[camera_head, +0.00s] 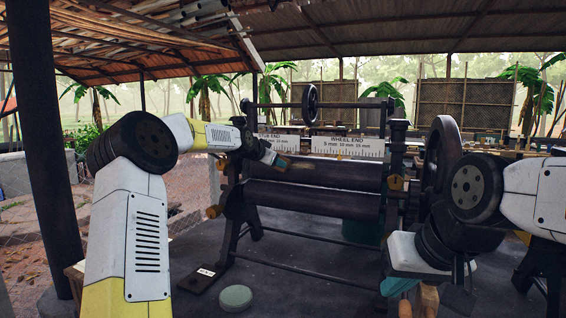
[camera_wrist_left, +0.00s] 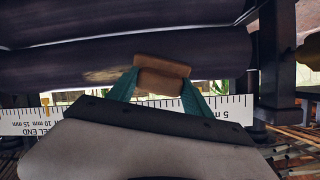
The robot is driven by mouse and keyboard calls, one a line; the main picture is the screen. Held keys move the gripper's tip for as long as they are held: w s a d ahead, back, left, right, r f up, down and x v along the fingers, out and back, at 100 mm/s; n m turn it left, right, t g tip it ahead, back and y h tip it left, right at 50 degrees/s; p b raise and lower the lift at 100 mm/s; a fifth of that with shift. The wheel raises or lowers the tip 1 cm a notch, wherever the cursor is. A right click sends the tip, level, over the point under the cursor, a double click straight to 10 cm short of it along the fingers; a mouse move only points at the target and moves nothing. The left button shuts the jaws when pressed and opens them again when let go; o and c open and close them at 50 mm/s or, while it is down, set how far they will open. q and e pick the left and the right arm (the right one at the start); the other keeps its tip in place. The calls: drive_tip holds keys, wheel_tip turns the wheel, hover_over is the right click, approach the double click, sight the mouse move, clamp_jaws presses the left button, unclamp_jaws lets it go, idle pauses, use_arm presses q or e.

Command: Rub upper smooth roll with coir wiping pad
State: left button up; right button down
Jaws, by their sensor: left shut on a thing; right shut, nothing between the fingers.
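The upper smooth roll (camera_head: 320,172) is a dark horizontal cylinder in the roller machine, above a similar lower roll (camera_head: 312,198). My left gripper (camera_head: 281,162) is at the upper roll's left part. In the left wrist view its green fingers (camera_wrist_left: 158,88) are shut on the brown coir wiping pad (camera_wrist_left: 163,72). The pad overlaps the upper roll (camera_wrist_left: 215,55) there; whether it presses on it cannot be told. A pale patch shows on the roll beside the pad. My right gripper (camera_head: 396,287) is shut and empty, low at the right, its tips partly hidden.
A white measuring scale (camera_head: 346,147) runs behind the rolls. A large dark handwheel (camera_head: 441,155) stands at the machine's right end, near my right arm. A pale green round object (camera_head: 235,297) and a dark flat plate (camera_head: 202,278) lie on the floor. A dark post (camera_head: 45,130) stands left.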

use_arm(q)
drive_tip(key=shift+s+d+f, duration=0.1)
drive_tip(key=shift+s+d, duration=0.4)
drive_tip(key=shift+d, duration=1.1)
drive_tip(key=shift+s+d, duration=0.55)
drive_tip(key=shift+d, duration=1.1)
drive_tip(key=shift+s+d+f, duration=0.1)
drive_tip(key=shift+s+d, duration=0.4)
drive_tip(key=shift+d, duration=1.1)
drive_tip(key=d, duration=0.2)
drive_tip(key=s+d, duration=0.1)
drive_tip(key=shift+s+d+r, duration=0.15)
drive_tip(key=shift+s+d, duration=0.05)
drive_tip(key=shift+d, duration=0.15)
drive_tip(key=v, duration=0.6)
drive_tip(key=v, duration=0.3)
